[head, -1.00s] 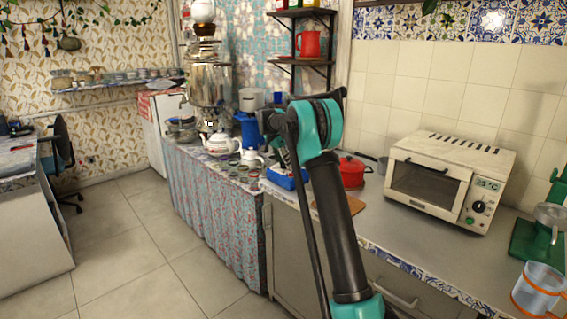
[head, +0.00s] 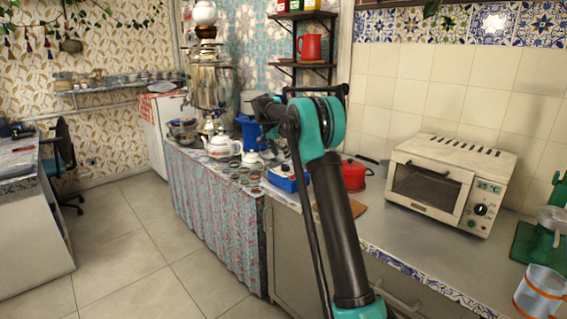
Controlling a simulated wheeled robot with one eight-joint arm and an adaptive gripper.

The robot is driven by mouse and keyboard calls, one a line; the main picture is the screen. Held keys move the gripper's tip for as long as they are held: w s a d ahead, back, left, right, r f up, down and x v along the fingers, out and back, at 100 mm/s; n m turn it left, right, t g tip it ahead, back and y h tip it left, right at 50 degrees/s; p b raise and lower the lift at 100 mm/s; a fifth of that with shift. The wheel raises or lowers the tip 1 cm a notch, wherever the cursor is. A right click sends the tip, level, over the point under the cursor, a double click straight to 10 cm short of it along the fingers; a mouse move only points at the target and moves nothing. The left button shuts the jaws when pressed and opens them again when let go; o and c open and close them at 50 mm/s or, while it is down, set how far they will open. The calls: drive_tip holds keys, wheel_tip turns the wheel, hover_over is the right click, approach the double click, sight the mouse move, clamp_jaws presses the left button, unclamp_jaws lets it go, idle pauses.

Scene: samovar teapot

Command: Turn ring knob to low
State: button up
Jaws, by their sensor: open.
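A blue appliance (head: 286,179) sits on the counter just left of my arm, with a small pale round spot on its front. It may be the hot plate with the ring knob, but it is too small to be sure, and I cannot read any setting. My arm hides its right part. The dark end of my arm, which I take as my gripper (head: 264,108), is raised above and left of the blue appliance, apart from it. It is open and I see nothing in it. The fingertips are hard to make out.
A red pot (head: 354,174) stands right of my arm, and a white toaster oven (head: 450,185) with its own dial is further right. A white teapot (head: 222,147), several glasses and a tall samovar (head: 210,85) stand left.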

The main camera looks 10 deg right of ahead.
drive_tip(key=v, duration=0.6)
drive_tip(key=shift+c, duration=0.6)
